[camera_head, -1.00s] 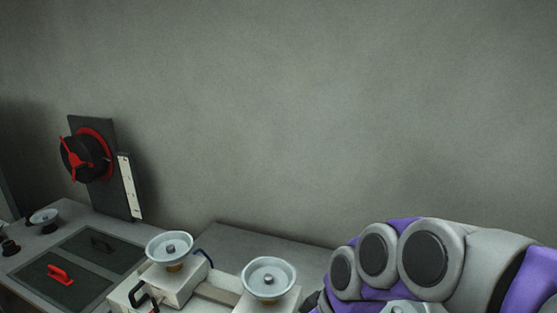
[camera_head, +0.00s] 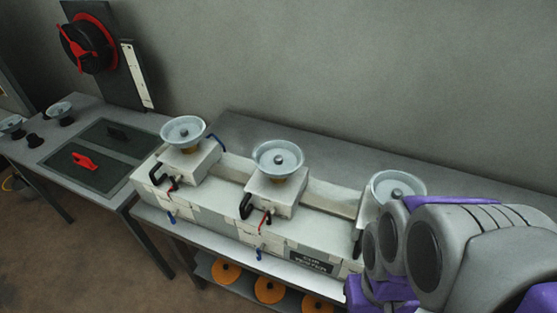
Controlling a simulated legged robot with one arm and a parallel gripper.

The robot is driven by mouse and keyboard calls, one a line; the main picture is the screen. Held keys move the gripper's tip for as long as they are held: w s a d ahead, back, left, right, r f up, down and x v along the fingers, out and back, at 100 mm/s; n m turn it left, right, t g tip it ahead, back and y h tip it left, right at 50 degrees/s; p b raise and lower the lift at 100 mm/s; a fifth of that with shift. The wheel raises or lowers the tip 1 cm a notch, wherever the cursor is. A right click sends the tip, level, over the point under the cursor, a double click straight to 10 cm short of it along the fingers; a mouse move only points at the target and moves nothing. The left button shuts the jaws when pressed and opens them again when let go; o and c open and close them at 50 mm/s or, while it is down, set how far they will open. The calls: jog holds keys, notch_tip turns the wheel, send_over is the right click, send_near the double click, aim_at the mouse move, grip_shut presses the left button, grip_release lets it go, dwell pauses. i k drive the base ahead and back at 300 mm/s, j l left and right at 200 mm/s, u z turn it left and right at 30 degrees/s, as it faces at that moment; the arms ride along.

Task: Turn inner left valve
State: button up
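A white bench unit (camera_head: 215,205) carries three grey round dishes on pale blocks. The left dish (camera_head: 183,131) and the middle dish (camera_head: 278,158) show fully. The right dish (camera_head: 398,185) is partly hidden behind my arm. Black bent handles and small red levers, such as the red lever (camera_head: 266,221) below the middle dish, sit on the block fronts. Blue levers (camera_head: 171,218) show lower on the unit's front. I cannot tell which part is the inner left valve. My purple and grey arm fills the lower right. My gripper's fingers do not show.
A table (camera_head: 65,170) at the left holds dark panels, a red handle (camera_head: 84,161) and more dishes. A black and red wheel (camera_head: 90,45) stands on an upright board behind it. Orange discs (camera_head: 227,272) lie on a lower shelf. A grey wall is behind.

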aim_at(259, 252)
jog(key=k+l+u, duration=0.2)
jog(key=u, duration=0.2)
jog(key=k+l+u, duration=0.45)
jog(key=u, duration=0.3)
jog(key=k+j, duration=0.05)
